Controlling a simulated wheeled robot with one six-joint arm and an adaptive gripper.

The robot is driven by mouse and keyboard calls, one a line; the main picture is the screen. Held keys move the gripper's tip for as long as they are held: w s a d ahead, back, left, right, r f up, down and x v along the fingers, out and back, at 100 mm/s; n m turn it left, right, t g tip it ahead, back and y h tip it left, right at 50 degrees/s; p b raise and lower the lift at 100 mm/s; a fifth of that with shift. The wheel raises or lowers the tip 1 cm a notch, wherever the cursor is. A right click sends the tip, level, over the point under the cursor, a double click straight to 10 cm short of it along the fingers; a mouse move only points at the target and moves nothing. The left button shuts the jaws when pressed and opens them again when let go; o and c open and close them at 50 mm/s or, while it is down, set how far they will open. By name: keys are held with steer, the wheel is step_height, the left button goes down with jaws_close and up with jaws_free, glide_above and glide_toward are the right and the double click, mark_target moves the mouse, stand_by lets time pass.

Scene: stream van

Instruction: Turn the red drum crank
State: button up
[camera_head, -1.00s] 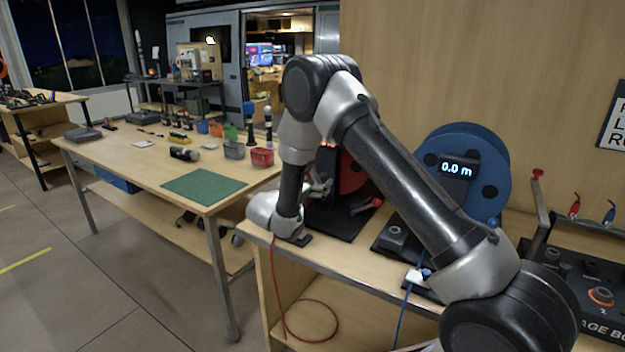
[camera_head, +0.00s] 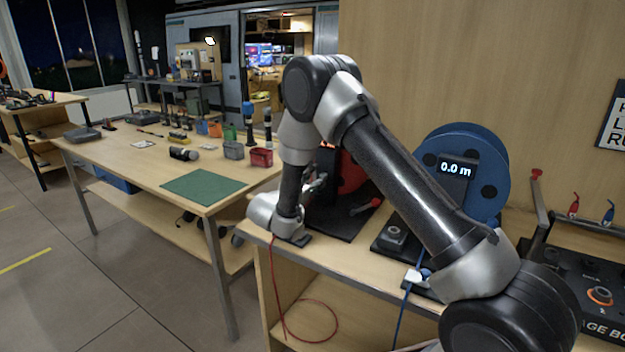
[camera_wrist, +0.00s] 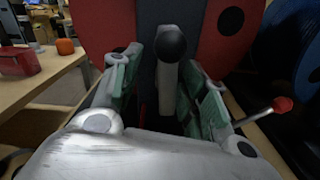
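The red drum (camera_head: 350,176) stands on a dark base on the bench, partly hidden behind my arm in the head view. In the wrist view its red face (camera_wrist: 232,35) shows on both sides of a dark upright. A grey crank arm with a round black knob (camera_wrist: 171,44) lies between my gripper's fingers. My gripper (camera_wrist: 162,88) is open, with a green-padded finger on each side of the crank and visible gaps beside it. It also shows small beside the drum in the head view (camera_head: 317,186).
A lever with a red knob (camera_wrist: 283,104) sticks out right of my gripper. A blue drum (camera_head: 484,160) with a 0.0 m display stands right of the red one. A red cable (camera_head: 275,290) hangs off the bench front. A worktable (camera_head: 130,165) stands at left.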

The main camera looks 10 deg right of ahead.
steer(key=shift+w+a+r, duration=0.3)
steer(key=shift+a+r, duration=0.1)
steer(key=shift+a, duration=0.05)
steer(key=shift+c, duration=1.1)
steer(key=o, duration=1.4)
steer(key=shift+w+f, duration=0.1)
steer(key=shift+f, duration=0.05)
steer(key=shift+o, duration=0.3)
steer(key=shift+a+f, duration=0.1)
